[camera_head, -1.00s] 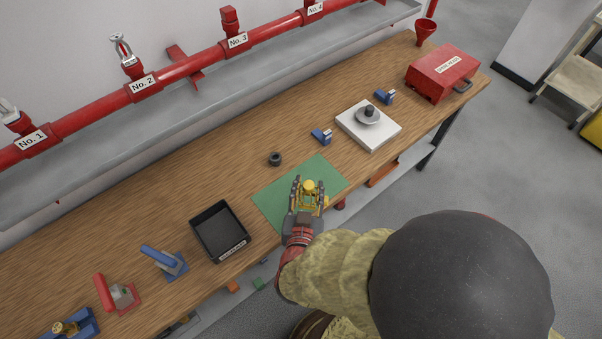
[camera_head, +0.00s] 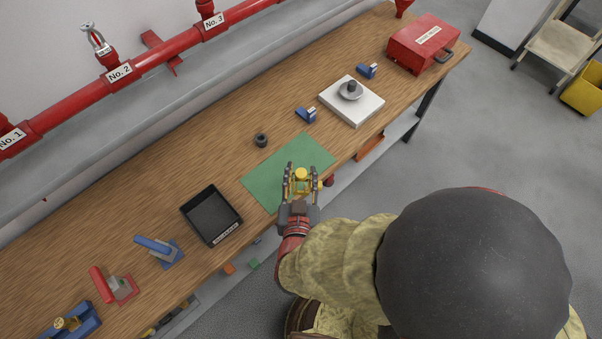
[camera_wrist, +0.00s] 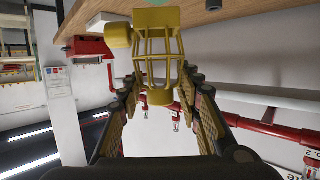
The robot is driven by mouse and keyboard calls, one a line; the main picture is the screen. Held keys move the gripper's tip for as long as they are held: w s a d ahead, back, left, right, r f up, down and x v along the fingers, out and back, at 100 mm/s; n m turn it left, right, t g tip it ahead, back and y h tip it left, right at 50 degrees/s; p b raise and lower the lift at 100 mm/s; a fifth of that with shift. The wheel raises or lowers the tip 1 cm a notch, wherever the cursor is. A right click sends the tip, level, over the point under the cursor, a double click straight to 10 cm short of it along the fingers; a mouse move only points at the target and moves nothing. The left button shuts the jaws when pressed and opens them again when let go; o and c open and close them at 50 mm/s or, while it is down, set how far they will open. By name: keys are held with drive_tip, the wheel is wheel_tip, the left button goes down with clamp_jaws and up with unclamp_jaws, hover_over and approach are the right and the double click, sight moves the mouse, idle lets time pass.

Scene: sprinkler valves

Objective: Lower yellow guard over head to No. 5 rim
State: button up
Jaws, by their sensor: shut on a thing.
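The yellow guard (camera_head: 302,182) is a small cage of bars with a round knob at one side. It fills the upper middle of the wrist view (camera_wrist: 158,45). My gripper (camera_head: 301,190) is shut on it, with one finger on each side; both fingers also show in the wrist view (camera_wrist: 163,105). In the head view the guard appears over the front edge of the green mat. A sprinkler head (camera_head: 95,38) stands on the No. 2 outlet of the red pipe (camera_head: 180,46). The No. 5 rim is not identifiable in these frames.
The wooden bench (camera_head: 150,205) holds a green mat (camera_head: 285,165), a black tray (camera_head: 211,216), a white block (camera_head: 352,103), a dark ring (camera_head: 261,140), a red case (camera_head: 423,44) and blue and red fixtures. Open floor lies to the right of the bench.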

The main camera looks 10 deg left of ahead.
sight(301, 171)
clamp_jaws()
drive_tip(key=shift+r+p, duration=2.05)
